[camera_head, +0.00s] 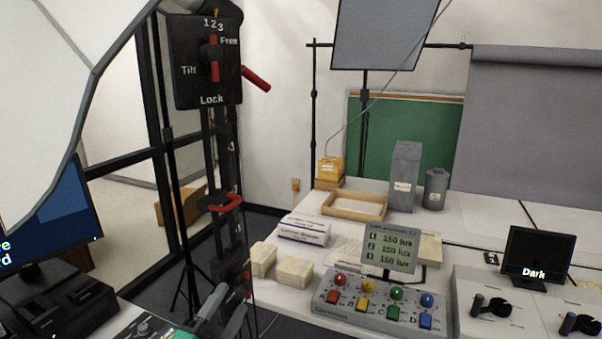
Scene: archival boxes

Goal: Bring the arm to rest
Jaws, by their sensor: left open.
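My left gripper (229,303) shows at the bottom edge, left of centre, with grey and teal parts. It is open, and I see nothing between its fingers. It appears in front of the foot of a black column stand (224,180), near the left end of the white table (285,318). Most of its arm is cut off by the lower edge of the view. My right gripper is out of view.
A console with coloured knobs (350,316) and a lux display (390,248) stand on the table. Small cream boxes (294,272), a white box (303,231), a wooden tray (355,207) and a dark monitor (540,256) are there too. Desk equipment (55,300) fills the lower left.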

